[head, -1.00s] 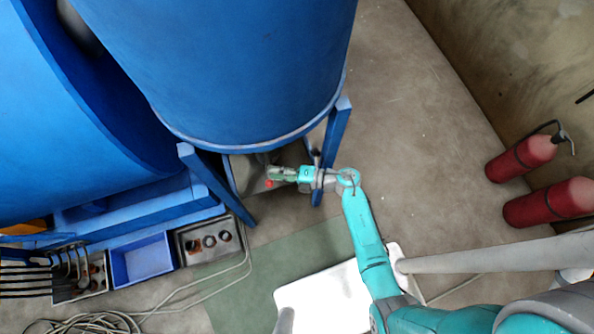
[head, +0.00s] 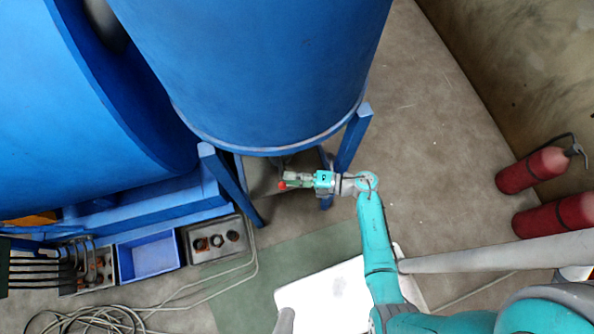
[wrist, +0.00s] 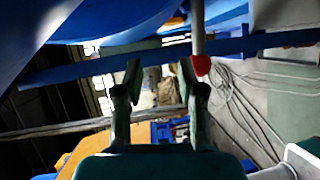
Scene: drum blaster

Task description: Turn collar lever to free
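A lever shows in the wrist view as a pale rod (wrist: 197,28) coming down from the top, with a red knob (wrist: 201,66) at its end. The knob also shows in the head view (head: 282,185), below the rim of the tall blue drum (head: 270,75). My gripper (head: 292,180) points left in the head view, close beside the knob. In the wrist view its two fingers (wrist: 160,75) are spread with no object seen gripped. The knob overlaps the right fingertip's outer side; I cannot tell whether they touch. The lever's upper end and the collar are hidden.
Blue frame legs (head: 354,137) stand close to my arm. Grey and blue bins (head: 149,257), a coiled cable (head: 95,322) and a white board (head: 325,298) lie on the floor. Red fire extinguishers (head: 532,170) stand by the right wall. Floor right of the drum is clear.

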